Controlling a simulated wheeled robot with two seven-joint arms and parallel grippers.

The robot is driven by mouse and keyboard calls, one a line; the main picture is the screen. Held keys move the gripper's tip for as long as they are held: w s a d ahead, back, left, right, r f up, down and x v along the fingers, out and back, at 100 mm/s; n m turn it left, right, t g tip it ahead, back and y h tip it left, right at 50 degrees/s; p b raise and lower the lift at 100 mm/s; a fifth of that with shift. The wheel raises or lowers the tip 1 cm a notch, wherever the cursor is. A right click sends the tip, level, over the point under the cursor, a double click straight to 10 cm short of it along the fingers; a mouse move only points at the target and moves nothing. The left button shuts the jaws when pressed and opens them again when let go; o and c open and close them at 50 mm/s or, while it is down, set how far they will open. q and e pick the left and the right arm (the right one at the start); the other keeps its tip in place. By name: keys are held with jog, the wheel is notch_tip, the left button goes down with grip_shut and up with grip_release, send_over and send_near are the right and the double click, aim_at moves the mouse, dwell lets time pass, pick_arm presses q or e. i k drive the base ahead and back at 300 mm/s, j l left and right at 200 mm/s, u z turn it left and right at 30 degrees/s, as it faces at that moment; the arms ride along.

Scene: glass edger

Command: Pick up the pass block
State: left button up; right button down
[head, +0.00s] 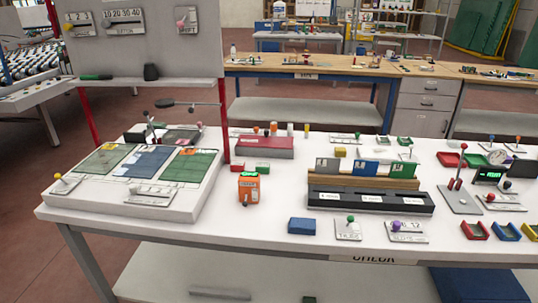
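No block in the head view carries a readable "pass" label, so I cannot tell for sure which one is the pass block. A small green block (262,167) and a small red block (241,166) lie side by side on the white table (280,259), behind an orange device (249,188). A blue block (302,226) lies alone near the front edge. Neither of my grippers is in view.
A white board with green and blue panels (148,160) fills the table's left. A black rack (370,199) with cards behind it stands right of centre. Red trays (475,231) and a lever plate (459,198) are at right. A grey panel (150,45) stands behind.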

aim_at(261, 167)
jog(key=i+l+u, duration=0.15)
jog(key=i+l, duration=0.7)
